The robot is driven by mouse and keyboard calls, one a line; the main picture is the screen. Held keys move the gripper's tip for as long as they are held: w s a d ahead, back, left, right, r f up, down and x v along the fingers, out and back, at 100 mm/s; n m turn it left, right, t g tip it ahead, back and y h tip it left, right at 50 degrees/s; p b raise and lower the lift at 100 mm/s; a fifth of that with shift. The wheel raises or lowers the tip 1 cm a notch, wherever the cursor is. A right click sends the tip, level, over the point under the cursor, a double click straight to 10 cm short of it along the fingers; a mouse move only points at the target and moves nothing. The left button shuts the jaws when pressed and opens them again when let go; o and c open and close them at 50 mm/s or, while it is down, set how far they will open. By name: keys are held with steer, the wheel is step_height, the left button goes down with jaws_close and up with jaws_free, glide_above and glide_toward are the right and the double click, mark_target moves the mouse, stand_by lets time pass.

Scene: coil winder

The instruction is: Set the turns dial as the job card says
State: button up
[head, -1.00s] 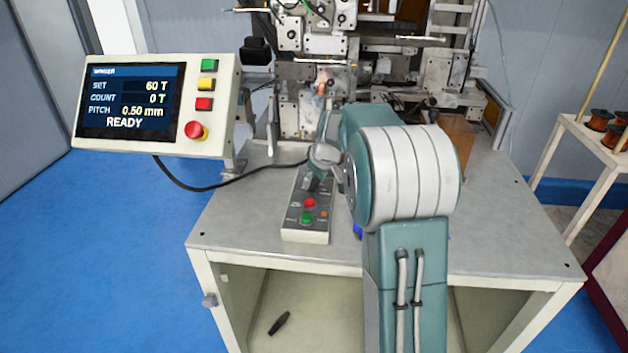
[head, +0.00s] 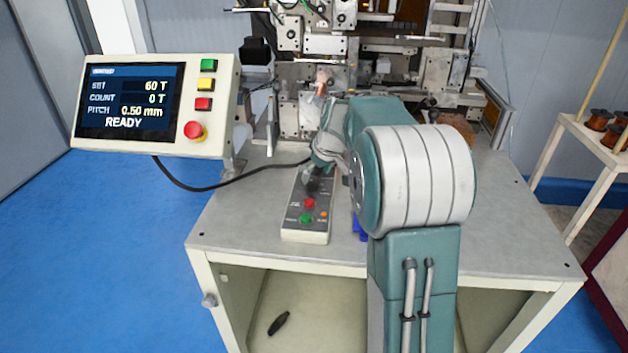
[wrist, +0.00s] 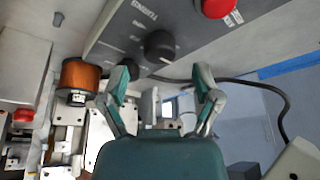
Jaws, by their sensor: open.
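The turns dial (wrist: 160,45) is a round black knob on the grey control box, beside the printed word TURNS in the wrist view. My gripper (wrist: 163,78) is open and empty, its two fingertips apart just below the dial in that picture. I cannot see contact with the dial. The winder screen (head: 130,102) reads SET 60 T, COUNT 0 T, PITCH 0.50 mm, READY. I cannot make out a job card.
A red button (head: 309,203) and a green button (head: 306,219) sit on the box near the dial. A second dark knob (wrist: 126,64) shows near the left finger. A black cable (head: 205,188) crosses the bench (head: 240,225). The winding machine (head: 305,95) stands behind.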

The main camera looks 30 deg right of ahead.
steer(key=v, duration=0.8)
steer(key=shift+r, duration=0.25)
steer(key=shift+s+d, duration=0.1)
steer(key=s+a+r+m, duration=0.1)
steer(key=s+a+r, duration=0.2)
steer(key=s+a, duration=0.95)
steer(key=s+a+f, duration=0.2)
steer(key=s+a, duration=0.1)
steer(key=s, duration=0.5)
steer(key=s+a+f+m+t, duration=0.1)
steer(key=s+a+f, duration=0.1)
steer(key=s, duration=0.6)
steer(key=shift+s+a+f+h, duration=0.35)
steer(key=shift+s+f+h, duration=0.05)
steer(key=shift+f, duration=0.4)
